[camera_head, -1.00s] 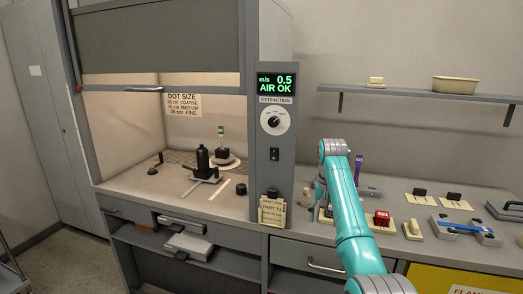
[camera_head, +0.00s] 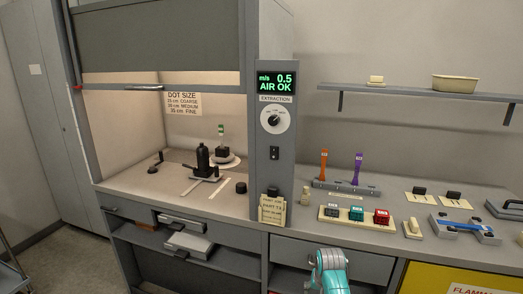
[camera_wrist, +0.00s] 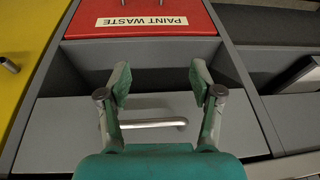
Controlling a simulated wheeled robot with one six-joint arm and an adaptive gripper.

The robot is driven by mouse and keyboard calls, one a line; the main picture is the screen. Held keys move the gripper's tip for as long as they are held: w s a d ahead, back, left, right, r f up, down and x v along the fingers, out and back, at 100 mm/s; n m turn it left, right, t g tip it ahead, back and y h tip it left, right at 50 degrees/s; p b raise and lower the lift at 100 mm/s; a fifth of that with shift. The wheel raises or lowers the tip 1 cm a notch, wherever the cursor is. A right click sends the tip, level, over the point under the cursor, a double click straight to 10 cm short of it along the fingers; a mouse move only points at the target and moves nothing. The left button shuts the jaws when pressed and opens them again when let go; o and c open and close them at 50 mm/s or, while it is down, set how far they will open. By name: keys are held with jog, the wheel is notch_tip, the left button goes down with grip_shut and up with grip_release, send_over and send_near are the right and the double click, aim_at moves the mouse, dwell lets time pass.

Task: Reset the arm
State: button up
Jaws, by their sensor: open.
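My arm (camera_head: 328,270) shows at the bottom of the head view, low in front of the bench drawers. The fingers of my gripper cannot be made out there. In the wrist view my gripper (camera_wrist: 160,86) is open, with two green fingers spread wide and nothing between them. Beyond the fingers is a grey drawer front (camera_wrist: 70,130) with a bar handle (camera_wrist: 153,123). I cannot tell whether the fingers touch anything.
A red panel marked PAINT WASTE (camera_wrist: 142,20) and a yellow cabinet (camera_wrist: 22,40) are near my gripper. The bench holds a rack with orange and purple tools (camera_head: 345,189) and a tray of coloured blocks (camera_head: 356,220). The fume hood (camera_head: 160,35) stands left.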

jog(key=s+f+n+t, duration=0.1)
jog(key=s+f+t, duration=0.1)
jog(key=s+f, duration=0.75)
jog(key=s+f+t, duration=0.2)
jog(key=s+f, duration=0.5)
jog(key=s, duration=0.6)
jog(key=s+t, duration=0.2)
jog(key=s, duration=0.9)
jog(key=s+r+n+t, duration=0.1)
jog(key=s+r, duration=0.4)
jog(key=s, duration=0.3)
jog(key=s+r+t, duration=0.1)
jog(key=s+r, duration=0.3)
jog(key=s, duration=0.4)
jog(key=s+r+t, duration=0.1)
jog(key=s+r, duration=0.5)
jog(key=r, duration=0.4)
jog(key=s+r+t, duration=0.2)
jog(key=s+r, duration=0.4)
jog(key=r, duration=0.4)
jog(key=shift+s+a+n, duration=0.4)
jog(key=shift+a, duration=0.05)
jog(key=shift+r, duration=0.1)
jog(key=shift+c, duration=0.2)
